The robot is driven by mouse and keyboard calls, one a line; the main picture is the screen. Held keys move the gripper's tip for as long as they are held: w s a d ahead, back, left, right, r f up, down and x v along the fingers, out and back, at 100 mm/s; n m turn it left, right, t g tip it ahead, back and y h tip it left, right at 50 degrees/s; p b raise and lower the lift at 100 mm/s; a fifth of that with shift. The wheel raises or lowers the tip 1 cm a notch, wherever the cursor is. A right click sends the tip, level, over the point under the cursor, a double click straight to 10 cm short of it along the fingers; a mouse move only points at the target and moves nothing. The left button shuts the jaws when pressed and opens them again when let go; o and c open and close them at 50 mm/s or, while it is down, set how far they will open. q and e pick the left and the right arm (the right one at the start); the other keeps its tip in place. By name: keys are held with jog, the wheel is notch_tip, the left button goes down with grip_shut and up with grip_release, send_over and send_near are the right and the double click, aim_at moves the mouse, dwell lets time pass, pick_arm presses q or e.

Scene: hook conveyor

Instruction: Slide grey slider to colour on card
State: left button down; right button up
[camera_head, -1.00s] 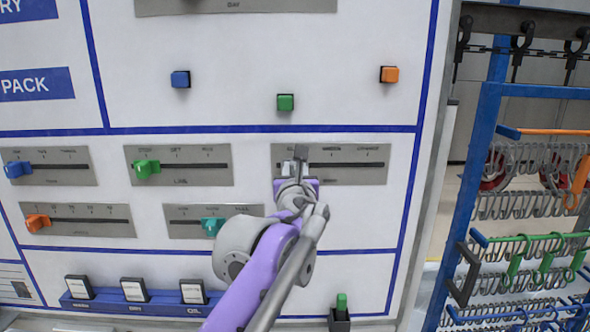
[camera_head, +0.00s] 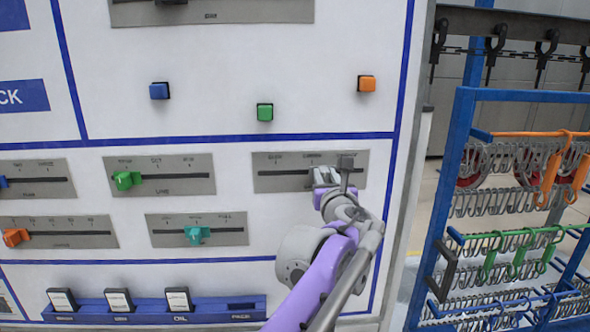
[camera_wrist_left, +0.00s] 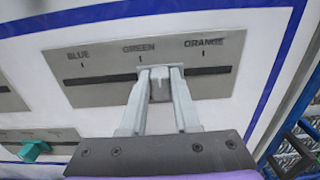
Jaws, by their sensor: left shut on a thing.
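The grey slider (camera_wrist_left: 160,88) sits on its metal plate (camera_head: 272,180), whose long slot runs under the marks BLUE, GREEN and ORANGE in the left wrist view. The slider stands a little right of the GREEN mark, short of the ORANGE one. My left gripper (camera_head: 326,176) is shut on it, one light grey finger on each side, in front of the plate. In the head view the fingers largely hide the slider. Several white cards, one of them (camera_head: 178,300), stand in a blue holder (camera_head: 150,317) at the lower left; I cannot read a colour on them.
A green slider (camera_head: 127,180), a teal slider (camera_head: 197,234) and an orange slider (camera_head: 15,237) sit on other plates. Blue (camera_head: 159,91), green (camera_head: 264,112) and orange (camera_head: 366,83) buttons are above. A blue rack (camera_head: 462,150) with hooks stands right of the panel.

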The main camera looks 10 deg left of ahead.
pick_arm(q)
jog(key=d, duration=0.2)
jog(key=w+d+p, duration=0.1)
jog(key=d, duration=0.3)
jog(key=shift+w, duration=0.35)
pick_arm(e)
jog(key=r, duration=0.2)
jog(key=shift+w+r, duration=0.3)
jog(key=shift+w, duration=0.05)
pick_arm(q)
jog(key=c, duration=1)
grip_release()
jog(key=shift+c, duration=0.2)
jog(key=o, duration=0.4)
jog(key=shift+w+d, duration=0.1)
jog(key=shift+d, duration=0.1)
jog(key=shift+a, duration=0.1)
jog(key=v, duration=1.1)
jog(key=shift+b, duration=0.45)
pick_arm(e)
jog(key=shift+s+f, duration=0.25)
jog(key=shift+f, duration=0.7)
